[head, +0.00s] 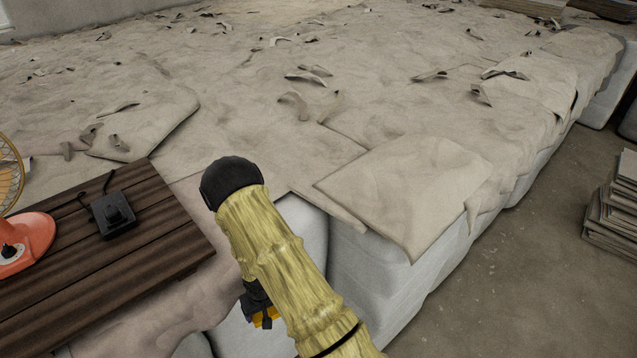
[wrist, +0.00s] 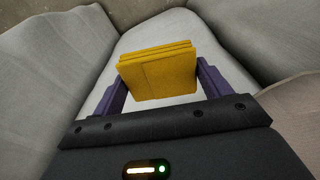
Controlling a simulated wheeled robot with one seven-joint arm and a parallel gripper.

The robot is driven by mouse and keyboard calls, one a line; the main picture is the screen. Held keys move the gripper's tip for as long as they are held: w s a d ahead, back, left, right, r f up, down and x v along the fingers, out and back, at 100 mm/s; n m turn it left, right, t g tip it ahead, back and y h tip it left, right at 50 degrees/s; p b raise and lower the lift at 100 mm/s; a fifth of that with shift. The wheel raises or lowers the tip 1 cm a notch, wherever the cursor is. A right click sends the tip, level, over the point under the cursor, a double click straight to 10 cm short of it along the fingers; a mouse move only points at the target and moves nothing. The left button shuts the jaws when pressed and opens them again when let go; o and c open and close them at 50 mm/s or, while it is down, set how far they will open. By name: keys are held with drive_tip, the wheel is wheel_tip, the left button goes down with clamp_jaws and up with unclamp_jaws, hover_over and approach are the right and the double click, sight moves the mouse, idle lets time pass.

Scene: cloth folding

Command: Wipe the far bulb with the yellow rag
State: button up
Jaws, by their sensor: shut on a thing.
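The yellow rag (wrist: 158,74) is a folded, layered square in the wrist view, between the two purple fingers of my gripper (wrist: 158,84). My gripper is shut on it. In the head view, my arm hides most of the gripper (head: 262,312), and a small bit of yellow shows at its lower end. The gripper is low beside the pale padded blocks, left of my arm. No bulb can be made out in either view.
A dark slatted wooden table (head: 150,215) at left bears a black device (head: 114,215) and an orange fan (head: 25,240). Wide padded blocks (head: 400,285) under crumpled beige cloth (head: 300,110) fill the middle. Stacked boards (head: 612,220) stand at right; bare floor (head: 520,275) lies between.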

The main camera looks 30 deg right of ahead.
drive_tip(key=s+d+f+b, duration=0.1)
drive_tip(key=d+f+b, duration=0.3)
drive_tip(key=f, duration=1)
drive_tip(key=shift+s+d+m, duration=0.3)
drive_tip(key=shift+s+d, duration=0.1)
drive_tip(key=shift+d, duration=0.5)
drive_tip(key=shift+d+r, duration=0.1)
drive_tip(key=shift+d, duration=0.05)
